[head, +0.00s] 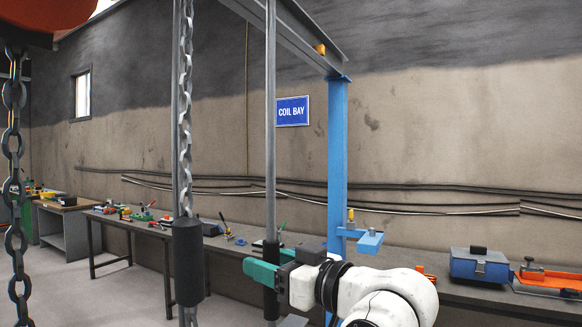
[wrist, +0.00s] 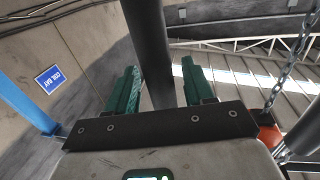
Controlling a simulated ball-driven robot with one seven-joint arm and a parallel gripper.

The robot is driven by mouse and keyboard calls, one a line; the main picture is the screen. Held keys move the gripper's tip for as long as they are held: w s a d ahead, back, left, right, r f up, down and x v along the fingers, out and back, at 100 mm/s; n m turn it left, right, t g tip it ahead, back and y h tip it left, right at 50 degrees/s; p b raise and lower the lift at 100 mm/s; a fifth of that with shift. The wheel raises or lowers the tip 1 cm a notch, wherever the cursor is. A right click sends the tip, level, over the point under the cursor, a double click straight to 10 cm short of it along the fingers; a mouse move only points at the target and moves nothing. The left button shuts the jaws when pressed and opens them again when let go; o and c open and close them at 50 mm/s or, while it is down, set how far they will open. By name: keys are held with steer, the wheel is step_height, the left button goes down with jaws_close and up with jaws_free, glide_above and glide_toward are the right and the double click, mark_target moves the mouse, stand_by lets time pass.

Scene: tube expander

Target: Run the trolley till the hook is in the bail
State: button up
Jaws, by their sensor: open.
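My gripper (head: 265,272) is at lower centre in the head view, its green fingers at a dark grip (head: 271,301) on the lower end of a thin grey upright rod (head: 270,130). In the wrist view my gripper (wrist: 160,68) is open. A dark rod (wrist: 147,35) passes between the two fingers, with gaps visible on both sides. A red-orange body (head: 60,12) fills the top left corner of the head view, with a dark chain (head: 14,150) hanging beside it. I cannot make out the hook or the bail in either view.
A pale chain (head: 185,110) with a dark cylinder (head: 187,262) hangs left of the rod. A blue post (head: 338,160) carries an overhead beam (head: 290,35). Benches with tools (head: 115,217) line the wall, with a blue toolbox (head: 480,265) at right. Floor shows at lower left.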

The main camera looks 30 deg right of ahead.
steer(key=p+v, duration=0.1)
steer(key=v, duration=0.6)
stand_by(0.6)
stand_by(0.4)
steer(key=s+d+f+m+g+h, duration=0.15)
steer(key=s+f+g, duration=0.25)
steer(key=f, duration=1.2)
steer(key=s+f+m+g+h, duration=0.3)
steer(key=s+f, duration=0.2)
steer(key=f, duration=1.1)
steer(key=s+d+f+g+h, duration=0.1)
steer(key=s+f+g, duration=0.3)
steer(key=s+f, duration=0.4)
steer(key=s+d+f+m+g+h, duration=0.1)
steer(key=s+f+g, duration=0.3)
steer(key=s+f, duration=0.5)
steer(key=s+d+h, duration=0.1)
steer(key=s, duration=0.5)
steer(key=shift+d, duration=0.25)
